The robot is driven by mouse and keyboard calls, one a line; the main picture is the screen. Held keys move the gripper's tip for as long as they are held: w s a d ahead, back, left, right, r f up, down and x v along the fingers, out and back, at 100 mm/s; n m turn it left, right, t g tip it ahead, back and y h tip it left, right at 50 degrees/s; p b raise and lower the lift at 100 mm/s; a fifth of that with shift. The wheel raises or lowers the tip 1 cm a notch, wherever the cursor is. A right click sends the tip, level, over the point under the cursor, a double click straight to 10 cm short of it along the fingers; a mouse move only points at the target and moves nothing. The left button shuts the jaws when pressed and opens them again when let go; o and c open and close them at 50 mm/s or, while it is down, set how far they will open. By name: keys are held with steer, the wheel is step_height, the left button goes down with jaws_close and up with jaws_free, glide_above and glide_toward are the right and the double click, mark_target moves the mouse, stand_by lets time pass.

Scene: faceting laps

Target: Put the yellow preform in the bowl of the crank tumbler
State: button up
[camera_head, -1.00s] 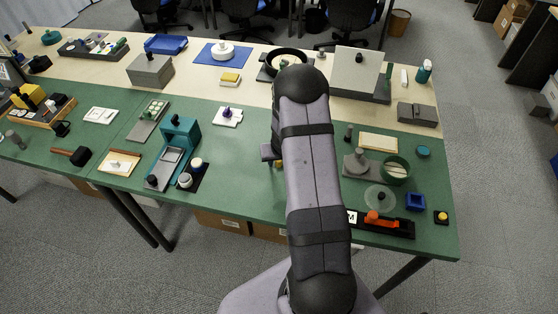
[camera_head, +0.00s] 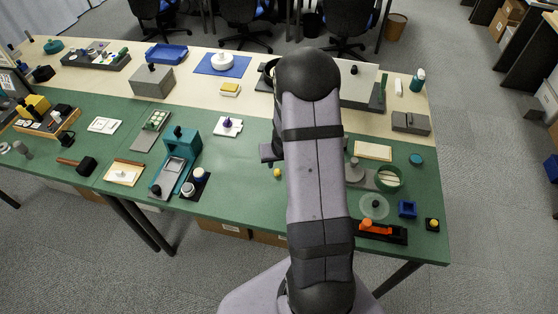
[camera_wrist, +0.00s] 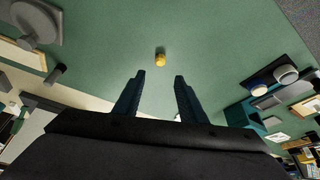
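The small yellow preform (camera_head: 277,173) stands on the green table mat just left of my arm. In the wrist view the preform (camera_wrist: 160,59) lies ahead of my gripper (camera_wrist: 160,76), lined up with the gap between the two fingers. The fingers are apart, empty and not touching it. In the head view my gripper (camera_head: 268,153) is mostly hidden behind my arm. A green-rimmed round bowl (camera_head: 389,178) stands right of my arm beside a grey base. A dark-rimmed round piece (camera_head: 266,75) at the back is mostly covered by my arm. I cannot tell which is the crank tumbler.
The mat around the preform is clear.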

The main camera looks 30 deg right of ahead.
step_height(320, 180, up, 7)
steer(key=s+a+h, duration=0.1)
steer(key=h, duration=0.1)
steer(key=s+a+r+n+g+y, duration=0.1)
steer(key=s+a+r+n+g, duration=0.1)
steer(key=s+a, duration=0.6)
steer(key=s+a+r+n+g+y, duration=0.2)
steer(key=s+a+r, duration=0.2)
steer(key=s+a, duration=0.5)
steer(key=shift+s+a+r+y, duration=0.15)
steer(key=shift+s+a+y, duration=0.15)
steer(key=shift+s, duration=0.3)
steer(key=shift+o, duration=0.5)
steer(key=shift+s+a, duration=0.25)
steer(key=shift+a, duration=0.15)
